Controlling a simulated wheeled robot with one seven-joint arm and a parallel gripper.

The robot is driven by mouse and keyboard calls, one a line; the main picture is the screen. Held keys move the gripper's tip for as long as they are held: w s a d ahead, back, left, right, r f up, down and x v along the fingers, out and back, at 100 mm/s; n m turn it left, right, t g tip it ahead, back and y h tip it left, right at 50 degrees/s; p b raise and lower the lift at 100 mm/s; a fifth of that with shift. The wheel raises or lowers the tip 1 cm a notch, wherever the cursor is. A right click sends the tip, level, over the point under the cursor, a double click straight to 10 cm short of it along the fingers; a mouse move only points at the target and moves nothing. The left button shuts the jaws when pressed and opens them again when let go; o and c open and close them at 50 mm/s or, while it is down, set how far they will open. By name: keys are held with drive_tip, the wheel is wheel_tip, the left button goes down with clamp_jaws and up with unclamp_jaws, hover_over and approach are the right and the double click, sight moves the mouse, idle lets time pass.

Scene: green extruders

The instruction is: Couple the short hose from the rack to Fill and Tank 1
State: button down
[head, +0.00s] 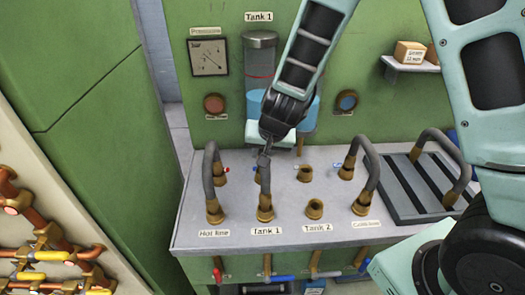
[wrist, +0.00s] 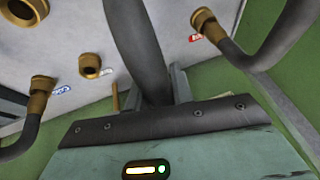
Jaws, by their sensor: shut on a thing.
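My gripper (head: 265,150) is shut on the short grey hose (head: 264,182) near the top of its arch, above the bench. In the head view, the hose's near brass end is down at the front fitting labelled Tank 1 (head: 265,213); whether it is fully seated I cannot tell. Its far end is mostly hidden behind the near leg, and I cannot read a Fill label. In the wrist view, the hose (wrist: 138,45) runs between the jaws. The rack (head: 400,190) is a dark slatted tray at the bench's right, with another arched hose (head: 440,140) on it.
A hose arches at Hot line (head: 209,175) on the left, another at Cooling (head: 371,165) on the right. The Tank 2 front fitting (head: 314,209) and the one behind it (head: 305,173) are bare. Valve handles line the bench front. A gauge (head: 208,57) hangs on the green wall.

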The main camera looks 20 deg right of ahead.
drive_tip(key=shift+f+b, duration=0.35)
drive_tip(key=shift+f, duration=0.05)
drive_tip(key=c, duration=1.1)
unclamp_jaws()
drive_tip(key=p+v, duration=1)
drive_tip(key=v, duration=0.7)
drive_tip(key=shift+r, duration=0.2)
drive_tip(key=s+a+f+n+g+y+b, duration=0.3)
drive_tip(key=s+a+f+n+b, duration=0.4)
drive_tip(key=s+a+b, duration=0.3)
drive_tip(key=shift+s+d+f+n+g+h+b, duration=0.45)
drive_tip(key=shift+s+n+b, duration=0.5)
drive_tip(key=shift+s, duration=0.75)
drive_tip(key=shift+s+d+f+n+g+h+b, duration=0.2)
drive_tip(key=shift+s+d+f+n+h+b, duration=0.45)
drive_tip(key=shift+s+b, duration=0.75)
drive_tip(key=shift+s+d+f+n+g+h+b, duration=0.4)
drive_tip(key=shift+s+f+n+b, duration=0.4)
drive_tip(key=shift+s, duration=1.2)
